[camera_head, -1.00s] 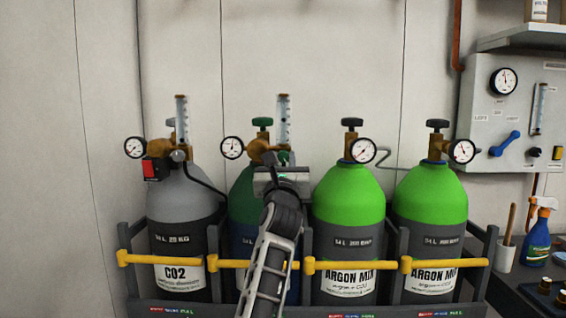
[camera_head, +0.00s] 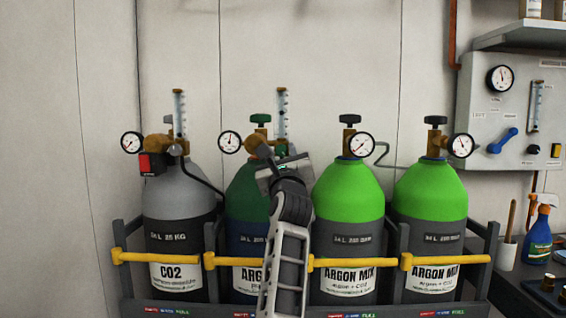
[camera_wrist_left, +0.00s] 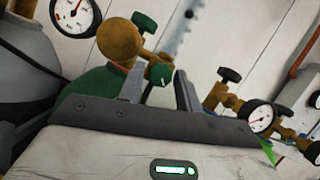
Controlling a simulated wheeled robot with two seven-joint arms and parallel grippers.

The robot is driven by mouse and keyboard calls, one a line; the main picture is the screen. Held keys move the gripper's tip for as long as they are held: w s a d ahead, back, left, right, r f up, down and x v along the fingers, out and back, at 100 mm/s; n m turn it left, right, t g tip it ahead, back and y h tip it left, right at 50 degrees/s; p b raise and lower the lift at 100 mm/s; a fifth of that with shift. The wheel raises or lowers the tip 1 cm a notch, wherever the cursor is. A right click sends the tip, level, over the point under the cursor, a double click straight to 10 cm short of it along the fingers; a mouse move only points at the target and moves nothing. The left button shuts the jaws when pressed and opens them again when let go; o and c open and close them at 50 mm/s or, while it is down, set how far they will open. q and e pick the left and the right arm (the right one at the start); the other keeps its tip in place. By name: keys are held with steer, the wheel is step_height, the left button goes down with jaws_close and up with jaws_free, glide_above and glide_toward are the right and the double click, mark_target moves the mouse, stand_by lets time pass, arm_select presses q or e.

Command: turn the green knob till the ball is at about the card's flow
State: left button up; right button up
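The green knob (camera_wrist_left: 160,73) shows in the left wrist view on the brass regulator of the dark green cylinder (camera_head: 246,185). The clear flow tube (camera_head: 282,112) rises above; in the left wrist view a small dark spot, perhaps the ball, shows in the tube (camera_wrist_left: 183,32). I cannot make out the card. My right gripper is not in view.
A grey CO2 cylinder (camera_head: 178,190) with its own flow tube stands left. Two bright green argon mix cylinders (camera_head: 348,190) (camera_head: 430,190) stand right. A yellow bar (camera_head: 340,262) crosses the rack front. A gauge panel (camera_head: 510,130) hangs at the right.

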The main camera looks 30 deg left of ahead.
arm_select(q)
steer(key=b+v, duration=0.2)
steer(key=v, duration=1.3)
steer(key=shift+s+d, duration=0.25)
steer(key=shift+s, duration=0.05)
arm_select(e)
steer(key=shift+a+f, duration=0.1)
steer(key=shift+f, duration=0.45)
arm_select(q)
steer(key=shift+f, duration=0.1)
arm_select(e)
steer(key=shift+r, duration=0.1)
